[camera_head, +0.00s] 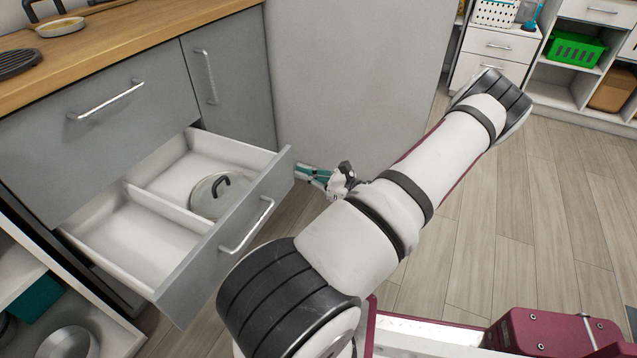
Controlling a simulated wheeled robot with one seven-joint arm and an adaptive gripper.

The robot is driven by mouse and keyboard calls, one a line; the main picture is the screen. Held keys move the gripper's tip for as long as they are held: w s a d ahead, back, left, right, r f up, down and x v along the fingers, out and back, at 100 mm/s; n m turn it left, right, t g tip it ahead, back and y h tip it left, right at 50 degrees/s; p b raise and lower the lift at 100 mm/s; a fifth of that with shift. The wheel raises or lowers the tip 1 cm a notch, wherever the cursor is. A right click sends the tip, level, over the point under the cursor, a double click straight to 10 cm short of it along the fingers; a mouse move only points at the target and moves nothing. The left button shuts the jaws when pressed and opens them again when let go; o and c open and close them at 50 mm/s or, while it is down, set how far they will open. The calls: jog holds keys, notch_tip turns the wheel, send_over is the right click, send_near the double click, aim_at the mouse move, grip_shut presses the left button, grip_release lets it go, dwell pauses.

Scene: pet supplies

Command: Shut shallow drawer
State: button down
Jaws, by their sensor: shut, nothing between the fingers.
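The shallow drawer is pulled out of the grey cabinet, and its grey front (222,247) faces the lower right with a silver bar handle (248,226). Its white inside has a divider, and a pot lid (216,194) with a dark handle lies in the right-hand part. My gripper (300,171) is beside the right end of the drawer front, with teal fingers pointing left. The fingers are shut and empty. I cannot tell whether they touch the drawer front. My arm spans the middle of the view and hides the floor behind it.
A closed drawer (95,140) sits above the open one, beside a closed cabinet door (222,85). A wooden counter (130,32) runs along the top. An open lower shelf (95,325) holds pots. A tall grey panel (360,70) stands behind my gripper. The wooden floor (540,220) at right is clear.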

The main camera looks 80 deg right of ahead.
aim_at(276, 165)
jog(key=b+x, duration=0.1)
jog(key=x, duration=0.5)
jog(key=shift+b, duration=0.35)
